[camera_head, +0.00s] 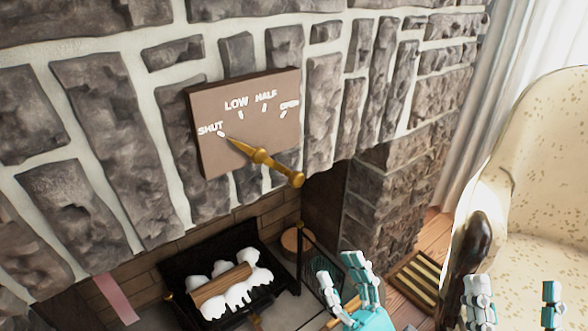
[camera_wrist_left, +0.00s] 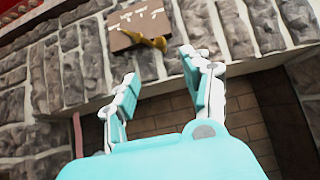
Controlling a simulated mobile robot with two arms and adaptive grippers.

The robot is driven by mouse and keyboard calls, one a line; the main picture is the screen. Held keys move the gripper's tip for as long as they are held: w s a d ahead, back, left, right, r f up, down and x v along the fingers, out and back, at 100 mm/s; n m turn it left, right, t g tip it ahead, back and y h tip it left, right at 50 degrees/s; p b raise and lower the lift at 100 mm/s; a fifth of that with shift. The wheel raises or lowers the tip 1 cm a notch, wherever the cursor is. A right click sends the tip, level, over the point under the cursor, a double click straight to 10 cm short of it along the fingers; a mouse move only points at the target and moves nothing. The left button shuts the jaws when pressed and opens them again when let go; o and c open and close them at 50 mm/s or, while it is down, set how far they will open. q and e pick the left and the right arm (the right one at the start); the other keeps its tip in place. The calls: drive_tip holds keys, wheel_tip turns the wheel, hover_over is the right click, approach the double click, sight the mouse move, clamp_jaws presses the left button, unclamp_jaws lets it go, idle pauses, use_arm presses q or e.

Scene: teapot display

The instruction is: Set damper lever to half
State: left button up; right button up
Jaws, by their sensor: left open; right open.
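The brass damper lever (camera_head: 262,157) is mounted on a brown plate (camera_head: 212,100) on the stone chimney front. The plate is marked SHUT, LOW, HALF and OPEN. The lever's pointed end lies by the SHUT mark, and its knob end sticks out to the lower right. My left gripper (camera_head: 340,268) is open and empty, below and right of the lever, apart from it. In the left wrist view, the lever (camera_wrist_left: 156,43) and plate (camera_wrist_left: 138,30) appear just beyond the open fingertips (camera_wrist_left: 158,64). My right gripper (camera_head: 515,290) is open and empty at the lower right, before the armchair.
The fireplace opening below holds a grate with a log (camera_head: 222,287) and white lumps. A fire screen (camera_head: 318,262) stands at its right side. A patterned armchair (camera_head: 535,150) fills the right. The space in front of the plate is clear.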

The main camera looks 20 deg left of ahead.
sight(299, 185)
use_arm(q)
drive_tip(key=p+x, duration=0.1)
drive_tip(key=x, duration=1.6)
drive_tip(key=shift+r, duration=0.15)
use_arm(e)
wheel_tip(299, 185, down, 6)
drive_tip(key=w+g+h, duration=0.1)
drive_tip(key=w+g, duration=0.1)
drive_tip(key=g, duration=0.2)
drive_tip(key=shift+w, duration=0.25)
drive_tip(key=shift+d+f, duration=0.1)
use_arm(q)
clamp_jaws()
